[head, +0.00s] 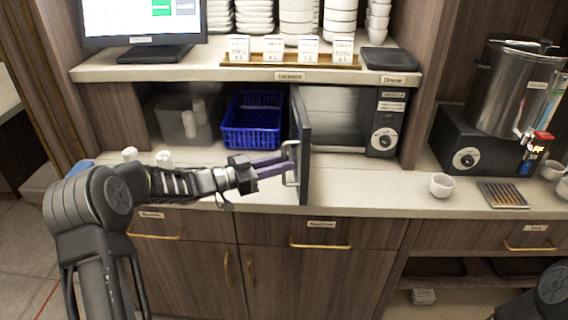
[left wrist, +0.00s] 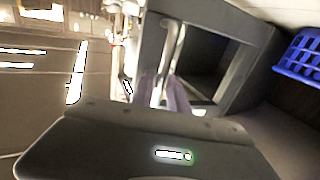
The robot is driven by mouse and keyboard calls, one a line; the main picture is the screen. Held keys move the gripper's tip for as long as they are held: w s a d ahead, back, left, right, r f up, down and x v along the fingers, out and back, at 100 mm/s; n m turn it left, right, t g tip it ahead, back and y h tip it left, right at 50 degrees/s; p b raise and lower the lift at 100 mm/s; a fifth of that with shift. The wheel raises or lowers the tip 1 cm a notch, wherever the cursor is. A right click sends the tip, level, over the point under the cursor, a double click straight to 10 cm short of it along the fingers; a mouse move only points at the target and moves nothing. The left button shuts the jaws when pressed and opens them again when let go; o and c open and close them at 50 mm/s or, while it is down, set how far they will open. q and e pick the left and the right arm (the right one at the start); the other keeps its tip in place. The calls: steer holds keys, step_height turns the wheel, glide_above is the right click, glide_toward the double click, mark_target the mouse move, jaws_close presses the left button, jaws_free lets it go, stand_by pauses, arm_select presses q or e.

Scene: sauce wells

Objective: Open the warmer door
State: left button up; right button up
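The warmer (head: 386,125) sits on the counter under the shelf, with its dial on the right front. Its dark door (head: 304,150) stands swung out toward me, nearly edge-on in the head view, and the interior shows. My left gripper (head: 285,168) comes in from the left, with its purple fingers close together at the door's metal handle (head: 290,150). It looks shut on the handle. In the left wrist view, the fingers (left wrist: 177,98) meet the handle (left wrist: 163,62) in front of the door frame (left wrist: 235,28). My right gripper is out of view.
A blue basket (head: 252,120) and a clear bin (head: 180,120) stand left of the warmer. A white cup (head: 441,186), a dark tray (head: 503,195) and a steel pot (head: 508,90) are to the right. The counter's front is mostly clear right of the door.

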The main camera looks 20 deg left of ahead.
arm_select(q)
steer(key=b+v, duration=0.1)
steer(key=v, duration=0.5)
steer(key=shift+s+a, duration=0.3)
steer(key=shift+a, duration=0.1)
